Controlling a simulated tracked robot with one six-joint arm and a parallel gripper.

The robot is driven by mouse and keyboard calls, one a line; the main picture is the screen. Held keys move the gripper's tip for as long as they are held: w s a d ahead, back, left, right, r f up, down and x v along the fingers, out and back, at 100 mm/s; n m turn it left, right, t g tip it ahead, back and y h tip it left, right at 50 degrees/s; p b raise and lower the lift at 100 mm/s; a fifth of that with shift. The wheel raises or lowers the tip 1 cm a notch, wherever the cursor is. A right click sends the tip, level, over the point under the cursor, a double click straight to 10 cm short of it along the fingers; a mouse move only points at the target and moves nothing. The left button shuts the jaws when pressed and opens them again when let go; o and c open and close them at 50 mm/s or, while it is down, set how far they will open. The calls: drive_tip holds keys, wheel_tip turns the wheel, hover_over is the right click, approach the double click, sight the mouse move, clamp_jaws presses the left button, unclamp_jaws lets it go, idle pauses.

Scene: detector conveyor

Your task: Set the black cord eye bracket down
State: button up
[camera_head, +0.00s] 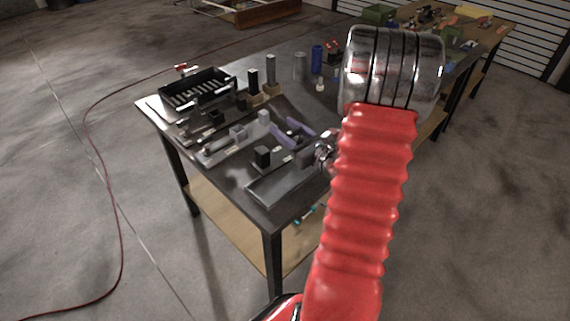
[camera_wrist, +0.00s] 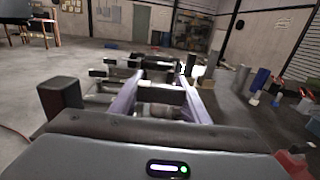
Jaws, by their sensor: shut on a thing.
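My gripper (camera_wrist: 160,100) reaches out low over the dark workbench, its two purple fingers on either side of a small dark piece. This piece, which I take for the black cord eye bracket (camera_wrist: 158,94), lies across between the fingers in the wrist view. In the head view my gripper (camera_head: 281,129) shows left of my red arm, above the bench's middle. The bracket is too small there to tell from the parts around it. I cannot tell whether its underside touches anything.
The workbench (camera_head: 286,206) carries several grey fixtures. A dark upright block (camera_head: 262,157) stands close to my gripper, also at left in the wrist view (camera_wrist: 62,94). A black slotted tray (camera_head: 232,84) is at the back left. Cylinders, one blue (camera_head: 317,56), stand at the back.

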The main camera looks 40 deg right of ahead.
sight(286, 152)
drive_tip(key=shift+f, duration=2.5)
drive_tip(key=shift+f, duration=1.95)
drive_tip(key=o, duration=1.4)
drive_tip(key=shift+f, duration=0.2)
drive_tip(key=s, duration=1.3)
drive_tip(key=shift+s+a+r, duration=0.15)
drive_tip(key=shift+s+a, duration=0.25)
